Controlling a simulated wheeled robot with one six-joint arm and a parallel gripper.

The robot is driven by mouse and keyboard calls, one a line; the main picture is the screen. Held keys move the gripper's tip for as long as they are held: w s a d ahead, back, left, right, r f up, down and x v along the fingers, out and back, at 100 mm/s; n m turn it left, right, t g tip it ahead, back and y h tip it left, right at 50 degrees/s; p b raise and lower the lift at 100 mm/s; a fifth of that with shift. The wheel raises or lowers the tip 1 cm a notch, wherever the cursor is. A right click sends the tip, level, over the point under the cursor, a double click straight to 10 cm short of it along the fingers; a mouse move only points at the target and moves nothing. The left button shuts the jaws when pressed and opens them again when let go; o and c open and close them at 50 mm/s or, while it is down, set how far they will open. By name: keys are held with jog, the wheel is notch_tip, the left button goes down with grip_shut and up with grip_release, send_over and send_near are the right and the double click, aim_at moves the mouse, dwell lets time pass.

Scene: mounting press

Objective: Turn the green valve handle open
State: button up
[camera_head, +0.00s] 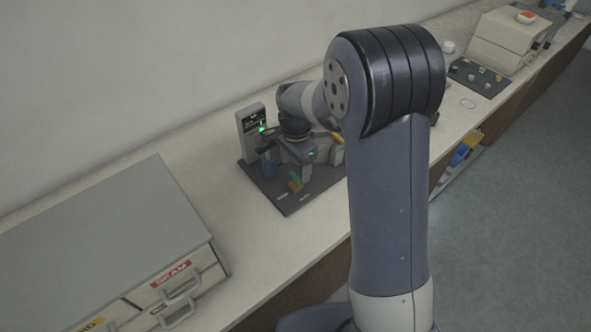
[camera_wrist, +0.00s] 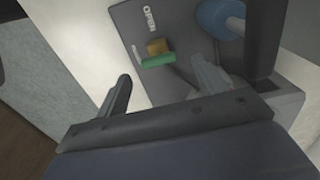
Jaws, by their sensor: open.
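The green valve handle (camera_wrist: 158,60) shows in the wrist view as a short bar over a yellow-brass valve body (camera_wrist: 157,46) on a dark base plate (camera_wrist: 185,62). A white label reading OPEN (camera_wrist: 150,18) lies beyond the valve. My gripper (camera_wrist: 160,68) is open and empty. Its two fingers point toward the handle, one on each side in the picture, and appear apart from it. In the head view the green handle (camera_head: 296,176) is small, beside my gripper (camera_head: 305,168), whose fingers are hard to make out.
A grey unit with a screen (camera_head: 251,128) stands behind. A drawer cabinet (camera_head: 110,240) is at left. Bare counter (camera_head: 240,225) lies between.

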aim_at(296, 176)
jog(key=shift+f, duration=1.7)
jog(key=c, duration=1)
